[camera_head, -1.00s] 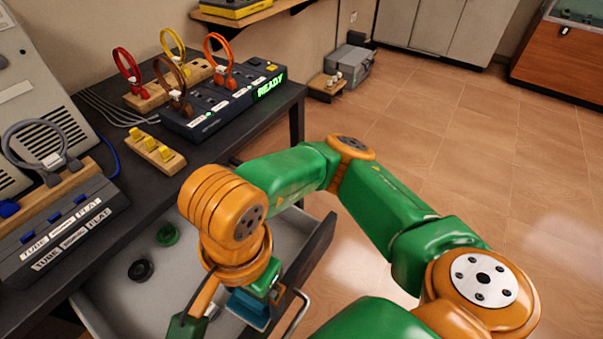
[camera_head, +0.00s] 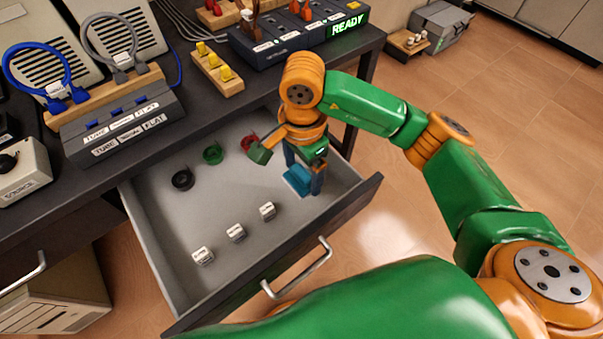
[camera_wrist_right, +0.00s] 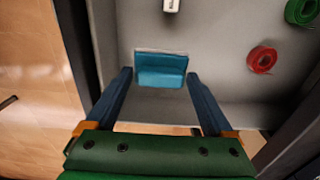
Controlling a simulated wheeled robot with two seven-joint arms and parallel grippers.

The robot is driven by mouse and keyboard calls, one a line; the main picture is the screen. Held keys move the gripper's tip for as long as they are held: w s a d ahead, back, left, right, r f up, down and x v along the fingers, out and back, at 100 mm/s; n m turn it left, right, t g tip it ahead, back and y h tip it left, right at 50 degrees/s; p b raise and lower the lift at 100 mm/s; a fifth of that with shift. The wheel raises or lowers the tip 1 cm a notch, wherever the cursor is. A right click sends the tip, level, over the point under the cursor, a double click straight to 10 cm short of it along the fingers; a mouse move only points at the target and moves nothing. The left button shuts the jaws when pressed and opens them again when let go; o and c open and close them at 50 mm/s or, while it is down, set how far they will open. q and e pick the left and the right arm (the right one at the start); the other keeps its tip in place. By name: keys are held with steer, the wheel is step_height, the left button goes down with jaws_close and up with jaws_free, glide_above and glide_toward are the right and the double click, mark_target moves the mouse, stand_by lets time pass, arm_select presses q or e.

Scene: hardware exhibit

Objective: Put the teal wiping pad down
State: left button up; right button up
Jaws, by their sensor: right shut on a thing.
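The teal wiping pad (camera_head: 297,181) is at the right end of the open drawer (camera_head: 215,225). My right gripper (camera_head: 303,180) points down into the drawer and is shut on the pad. In the right wrist view the pad (camera_wrist_right: 161,70) sits between the two dark blue fingertips, over the grey drawer floor. I cannot tell whether the pad touches the floor. My left gripper is not in view.
The drawer holds black (camera_head: 183,180), green (camera_head: 213,154) and red (camera_head: 249,142) rolls and three small white labelled blocks (camera_head: 236,232). The drawer front has a metal handle (camera_head: 300,270). The drawer's middle is clear. Connector panels stand on the dark table above.

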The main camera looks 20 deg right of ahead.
mark_target(302, 168)
steer(key=w+f, duration=0.1)
steer(key=f, duration=0.1)
steer(key=w+f, duration=0.2)
steer(key=shift+d, duration=0.4)
step_height(302, 168, down, 3)
steer(key=shift+r, duration=0.15)
steer(key=o, duration=0.9)
steer(key=r, duration=0.7)
steer(key=shift+w+a, duration=0.15)
steer(key=shift+a, duration=0.05)
steer(key=shift+f, duration=0.1)
